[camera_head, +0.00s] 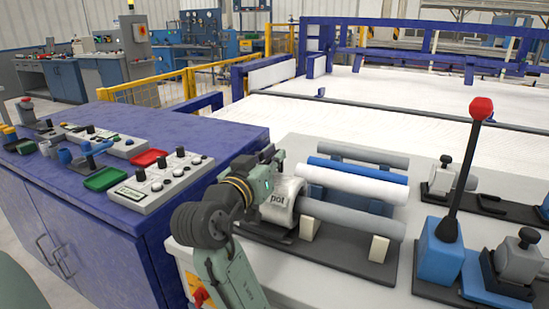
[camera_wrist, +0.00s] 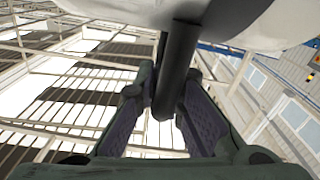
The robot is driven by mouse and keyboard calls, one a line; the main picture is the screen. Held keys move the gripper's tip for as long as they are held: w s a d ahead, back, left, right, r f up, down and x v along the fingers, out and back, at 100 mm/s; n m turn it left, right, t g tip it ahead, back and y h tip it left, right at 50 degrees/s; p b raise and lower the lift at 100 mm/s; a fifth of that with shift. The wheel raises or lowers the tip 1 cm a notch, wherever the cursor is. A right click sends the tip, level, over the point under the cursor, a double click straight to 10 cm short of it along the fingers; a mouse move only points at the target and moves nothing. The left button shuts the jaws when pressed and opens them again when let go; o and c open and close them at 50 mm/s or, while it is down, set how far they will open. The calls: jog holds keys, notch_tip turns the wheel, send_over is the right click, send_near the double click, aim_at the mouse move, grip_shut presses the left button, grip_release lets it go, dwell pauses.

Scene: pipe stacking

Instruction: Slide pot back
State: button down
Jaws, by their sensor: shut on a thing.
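The pot (camera_head: 281,203) is a short, light grey cylinder with a "pot" label. It sits at the left end of a dark base (camera_head: 330,250), in line with a grey pipe (camera_head: 352,220). My gripper (camera_head: 266,172) is at the pot's left side and partly covers it. In the wrist view, my gripper (camera_wrist: 165,112) has its fingers on both sides of a dark round handle (camera_wrist: 176,65), shut on it. A pale curved body, apparently the pot (camera_wrist: 125,10), shows above the handle. The handle is hidden in the head view.
Two cream blocks stand on the base. A blue lever box with a red knob (camera_head: 481,108) stands right. A purple cabinet (camera_head: 90,210) with control panels is left.

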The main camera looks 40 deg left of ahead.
jog(key=s+a, duration=0.2)
jog(key=a, duration=0.8)
jog(key=shift+s+p, duration=0.3)
jog(key=shift+p, duration=0.15)
jog(key=c, duration=1.8)
grip_release()
jog(key=shift+a, duration=0.1)
jog(key=shift+c, duration=0.2)
jog(key=shift+o, duration=0.7)
jog(key=shift+s+a+y, duration=0.1)
jog(key=shift+s+y, duration=0.15)
jog(key=shift+y, duration=0.05)
jog(key=shift+o, duration=0.2)
jog(key=v, duration=1.1)
jog(key=shift+d, duration=0.4)
jog(key=shift+s+r, duration=0.1)
jog(key=shift+s, duration=0.05)
